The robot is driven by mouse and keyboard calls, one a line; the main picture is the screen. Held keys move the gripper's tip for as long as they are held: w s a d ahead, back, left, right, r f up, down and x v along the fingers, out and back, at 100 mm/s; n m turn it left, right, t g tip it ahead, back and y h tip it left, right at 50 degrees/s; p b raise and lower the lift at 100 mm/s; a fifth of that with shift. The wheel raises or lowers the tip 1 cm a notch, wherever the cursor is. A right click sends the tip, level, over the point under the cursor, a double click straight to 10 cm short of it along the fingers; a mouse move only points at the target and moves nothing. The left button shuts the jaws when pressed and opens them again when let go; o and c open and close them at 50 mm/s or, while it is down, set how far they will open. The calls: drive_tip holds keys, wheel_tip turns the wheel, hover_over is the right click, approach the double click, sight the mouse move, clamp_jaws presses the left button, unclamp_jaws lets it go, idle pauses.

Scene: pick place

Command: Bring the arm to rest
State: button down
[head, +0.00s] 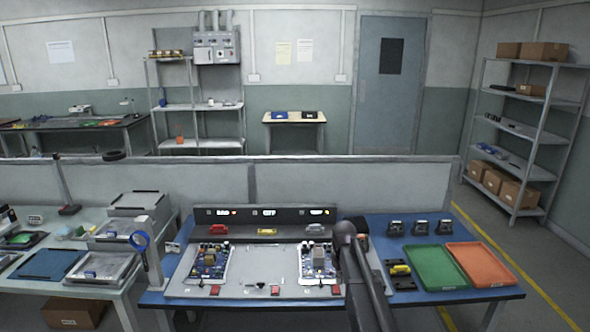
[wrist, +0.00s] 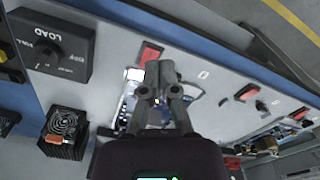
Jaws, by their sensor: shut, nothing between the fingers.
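My gripper (wrist: 166,72) shows in the wrist view with its two fingers together and nothing between them. It is over the light grey panel (wrist: 217,73), partly covering a circuit board (wrist: 131,108) and close to a red switch (wrist: 150,54). I cannot tell its exact height above the panel. In the head view my arm rises over the right part of the grey panel (head: 262,272), just right of the right circuit board (head: 318,260). My fingertips cannot be made out in the head view.
The blue table (head: 425,301) holds a green tray (head: 436,266), an orange tray (head: 474,263) and several black devices (head: 421,227) on the right. A dark console (head: 240,217) stands behind the panel. In the wrist view, a LOAD knob box (wrist: 50,46) and fan unit (wrist: 65,130) lie left.

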drive_tip(key=s+r+m+p, duration=0.1)
drive_tip(key=s+m, duration=0.4)
drive_tip(key=s, duration=2)
drive_tip(key=shift+s+d+r+p, duration=0.2)
drive_tip(key=shift+d+r+p, duration=0.1)
drive_tip(key=shift+d+r, duration=0.1)
